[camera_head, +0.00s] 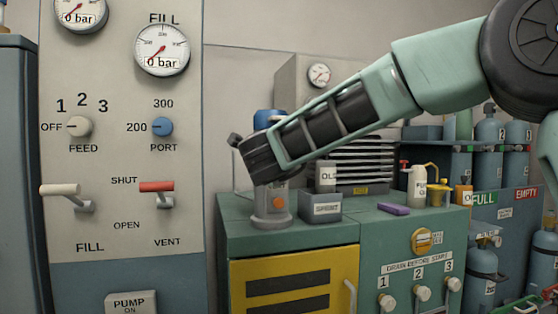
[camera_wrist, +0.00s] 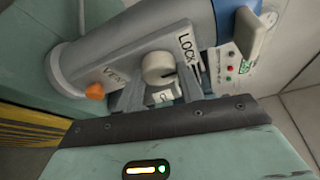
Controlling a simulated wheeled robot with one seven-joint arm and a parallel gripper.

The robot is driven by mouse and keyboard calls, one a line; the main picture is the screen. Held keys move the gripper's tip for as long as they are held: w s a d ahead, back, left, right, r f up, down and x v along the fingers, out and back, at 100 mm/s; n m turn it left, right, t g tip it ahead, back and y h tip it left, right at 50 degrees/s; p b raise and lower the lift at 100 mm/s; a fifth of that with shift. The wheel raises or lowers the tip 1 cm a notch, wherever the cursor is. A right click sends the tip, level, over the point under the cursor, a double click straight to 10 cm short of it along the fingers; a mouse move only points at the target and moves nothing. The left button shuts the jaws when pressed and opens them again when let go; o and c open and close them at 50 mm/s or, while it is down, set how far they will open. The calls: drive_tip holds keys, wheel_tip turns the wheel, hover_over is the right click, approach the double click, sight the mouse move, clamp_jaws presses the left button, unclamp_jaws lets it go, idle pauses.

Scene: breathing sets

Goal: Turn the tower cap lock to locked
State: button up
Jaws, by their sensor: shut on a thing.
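The filter tower (camera_head: 271,206) is a grey cylinder with a blue cap (camera_head: 269,120), standing on the green cabinet's left end. In the wrist view the tower (camera_wrist: 95,55) lies across the picture with its blue part (camera_wrist: 199,22) at upper right. A pale round lock knob (camera_wrist: 159,68) sits between a LOCK label (camera_wrist: 188,48) and a second, hard-to-read label (camera_wrist: 116,74). My gripper (camera_wrist: 162,88) is shut on the knob's lower part, a finger on each side. Its setting is unclear. In the head view my gripper (camera_head: 258,158) covers the tower's middle.
A grey bin (camera_head: 320,208) stands close right of the tower. Bottles (camera_head: 418,186) and a purple block (camera_head: 394,209) are farther right on the cabinet top (camera_head: 345,232). The gauge panel (camera_head: 120,215) rises at left. An orange button (camera_wrist: 95,91) is on the tower.

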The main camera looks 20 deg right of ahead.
drive_tip(key=o, duration=1)
drive_tip(key=p+v, duration=0.2)
drive_tip(key=v, duration=1.5)
drive_tip(key=shift+s+a+p, duration=0.1)
drive_tip(key=shift+s+p, duration=0.1)
drive_tip(key=shift+p, duration=0.2)
